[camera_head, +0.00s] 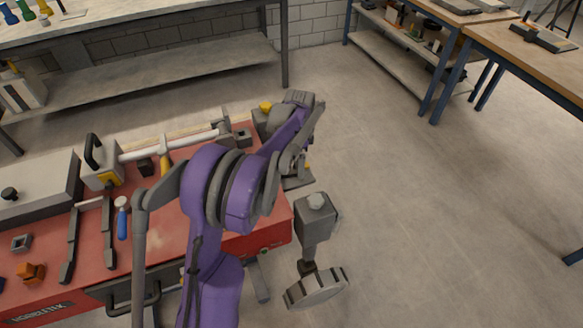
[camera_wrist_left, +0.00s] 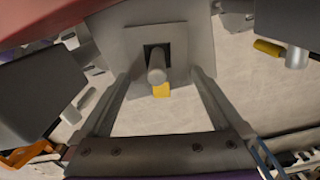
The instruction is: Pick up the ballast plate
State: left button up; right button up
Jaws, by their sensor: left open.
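A square grey plate (camera_wrist_left: 190,42) with a round post in a dark square socket at its middle fits the ballast plate best. In the left wrist view it lies just beyond my left gripper (camera_wrist_left: 160,78). The two fingers stand apart, one on each side of the post, with nothing clearly held between them. I cannot tell whether they touch the plate. In the head view my left gripper (camera_head: 302,138) is over the right end of the red cart, and my purple arm hides much of it. A grey flat piece (camera_head: 298,183) shows under it, perhaps the same plate. My right gripper is out of view.
The red cart top (camera_head: 95,252) holds a blue-handled tool (camera_head: 122,222), grey bars and an orange piece (camera_head: 30,272). Benches line the back; the floor at right is clear.

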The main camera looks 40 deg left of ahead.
pick_arm(q)
jog(key=shift+f, duration=0.2)
jog(key=c, duration=1.2)
jog(key=shift+o, duration=0.2)
jog(key=shift+r, duration=0.1)
notch_tip(320, 180, up, 18)
jog(key=p, duration=0.6)
dwell(0.3)
jog(key=shift+s, duration=0.1)
